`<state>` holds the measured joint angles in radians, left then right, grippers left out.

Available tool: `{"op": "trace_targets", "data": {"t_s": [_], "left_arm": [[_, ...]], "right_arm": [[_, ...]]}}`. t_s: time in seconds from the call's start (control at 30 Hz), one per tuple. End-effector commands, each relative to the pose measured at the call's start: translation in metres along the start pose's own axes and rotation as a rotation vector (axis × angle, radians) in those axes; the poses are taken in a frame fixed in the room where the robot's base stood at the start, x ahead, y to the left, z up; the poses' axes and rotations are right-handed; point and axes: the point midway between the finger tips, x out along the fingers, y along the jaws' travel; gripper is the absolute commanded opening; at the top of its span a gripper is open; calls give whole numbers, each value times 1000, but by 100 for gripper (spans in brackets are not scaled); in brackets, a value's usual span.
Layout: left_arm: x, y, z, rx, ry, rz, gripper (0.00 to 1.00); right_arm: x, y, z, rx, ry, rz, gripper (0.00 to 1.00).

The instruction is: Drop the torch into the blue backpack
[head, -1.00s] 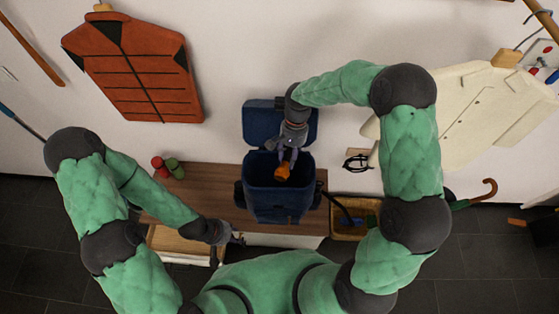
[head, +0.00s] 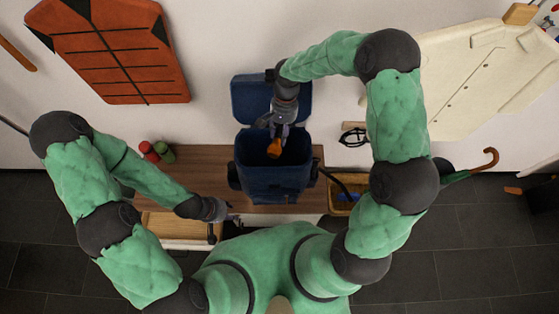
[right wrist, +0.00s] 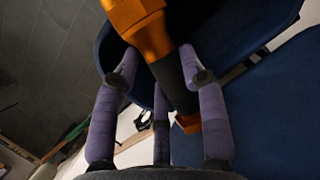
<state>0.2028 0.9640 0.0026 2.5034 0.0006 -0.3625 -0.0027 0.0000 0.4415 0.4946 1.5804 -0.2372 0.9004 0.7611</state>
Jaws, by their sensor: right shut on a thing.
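The torch (head: 274,147) is orange with a dark grip. In the right wrist view the torch (right wrist: 172,72) lies between the fingers of my right gripper (right wrist: 160,88), which is shut on it. The blue backpack (head: 272,185) stands open on the bench with its lid flap tipped back against the wall. In the head view my right gripper (head: 280,130) holds the torch at the backpack's dark opening. The torch's orange end points down into it. My left gripper (head: 222,211) is low at the bench's front left, apart from the backpack; its jaw state is too small to tell.
The wooden bench (head: 205,160) carries red and green rolled items (head: 157,151) left of the backpack and black glasses (head: 352,137) lie to its right. A wooden tray (head: 341,198) is beside the backpack. A red vest (head: 110,50) and a cream coat (head: 480,75) hang on the wall.

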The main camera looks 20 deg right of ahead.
Motion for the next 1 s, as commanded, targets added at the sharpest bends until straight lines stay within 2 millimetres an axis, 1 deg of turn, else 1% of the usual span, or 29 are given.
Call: {"op": "trace_targets", "data": {"t_s": [0.27, 0.3, 0.37, 0.4, 0.77, 0.87, 1.0], "left_arm": [[1, 0, 0, 0, 1, 0, 40], [1, 0, 0, 0, 1, 0, 40], [1, 0, 0, 0, 1, 0, 40], [1, 0, 0, 0, 1, 0, 40], [1, 0, 0, 0, 1, 0, 40], [1, 0, 0, 0, 1, 0, 40], [1, 0, 0, 0, 1, 0, 40]], "right_arm": [[1, 0, -1, 0, 1, -1, 4], [1, 0, -1, 0, 1, -1, 51], [1, 0, -1, 0, 1, -1, 68], [1, 0, -1, 0, 1, -1, 70], [-1, 0, 0, 0, 2, -1, 70], [-10, -1, 2, -1, 4, -2, 70], [-32, -1, 9, -1, 5, -2, 70]]}}
